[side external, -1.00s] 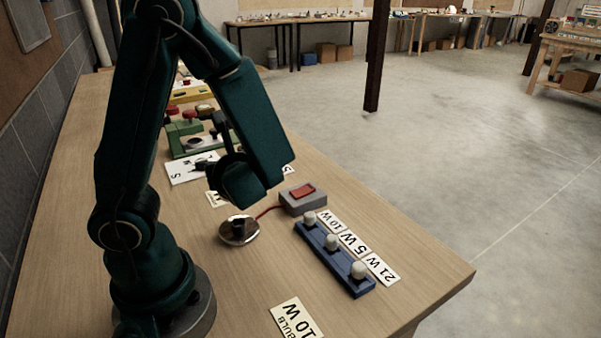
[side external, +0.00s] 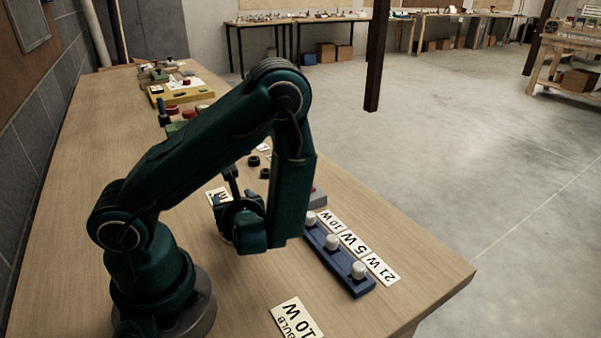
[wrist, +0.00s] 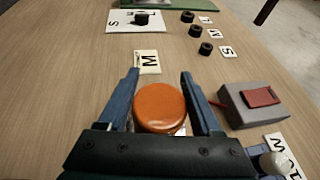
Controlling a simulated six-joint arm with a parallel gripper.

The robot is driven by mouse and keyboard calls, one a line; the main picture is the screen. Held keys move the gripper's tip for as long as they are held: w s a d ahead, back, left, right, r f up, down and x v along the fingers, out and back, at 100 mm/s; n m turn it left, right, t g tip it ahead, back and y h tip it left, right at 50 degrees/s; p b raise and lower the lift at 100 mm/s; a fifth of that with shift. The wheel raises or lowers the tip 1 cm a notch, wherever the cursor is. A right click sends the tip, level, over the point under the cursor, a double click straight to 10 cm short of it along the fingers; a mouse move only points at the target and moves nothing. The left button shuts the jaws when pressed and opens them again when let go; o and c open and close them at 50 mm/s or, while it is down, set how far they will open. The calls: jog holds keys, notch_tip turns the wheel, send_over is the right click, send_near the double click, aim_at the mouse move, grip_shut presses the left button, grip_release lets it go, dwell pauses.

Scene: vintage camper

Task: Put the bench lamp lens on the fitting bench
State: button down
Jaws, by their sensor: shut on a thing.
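The orange round lens (wrist: 160,106) sits between the two blue fingers of my gripper (wrist: 158,78) in the wrist view, and the gripper is shut on it. In the side view my wrist (side external: 240,222) is low over the wooden bench top (side external: 80,240), and the fingertips and lens are hidden behind it. A pale shiny patch (wrist: 181,131) shows just below the lens in the wrist view. I cannot tell whether the lens touches anything beneath it.
A grey box with a red switch (wrist: 261,97) stands right of the gripper, its red wire running toward the gripper. A blue rack (side external: 338,260) holds white bulbs beside wattage cards. Several black rings and letter cards lie ahead. The bench's left side is clear.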

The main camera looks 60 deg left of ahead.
jog(key=shift+f, duration=0.25)
jog(key=shift+c, duration=0.3)
grip_release()
jog(key=shift+f, duration=0.15)
jog(key=v, duration=0.3)
jog(key=shift+d, duration=0.35)
jog(key=shift+o, duration=0.3)
jog(key=shift+v, duration=0.75)
